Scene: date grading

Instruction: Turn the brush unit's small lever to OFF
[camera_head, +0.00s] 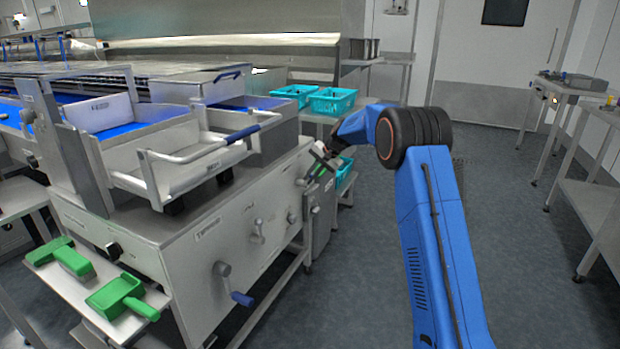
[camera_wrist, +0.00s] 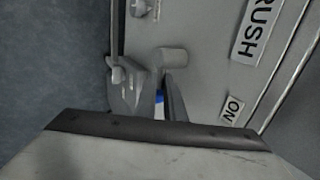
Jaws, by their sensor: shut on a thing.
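The brush unit's grey panel (camera_wrist: 205,55) fills the right of the wrist view, with a partly cut label reading "RUSH" (camera_wrist: 258,30) and an "ON" label (camera_wrist: 232,108). The small lever (camera_wrist: 172,57) shows there as a grey rounded piece at the fingertips, with a bit of blue (camera_wrist: 159,97) between the fingers. My gripper (camera_wrist: 150,90) is shut on the lever. The lever's remaining part is hidden by the fingers, and no OFF label is visible. In the head view my gripper (camera_head: 318,165) is at the far right end of the steel machine; the lever is unclear there.
The machine front (camera_head: 225,240) carries other handles, including a blue-gripped crank (camera_head: 240,298). A wheeled steel tray (camera_head: 175,180) sits on top. Teal baskets (camera_head: 332,100) stand behind. Floor (camera_head: 530,270) at right is clear.

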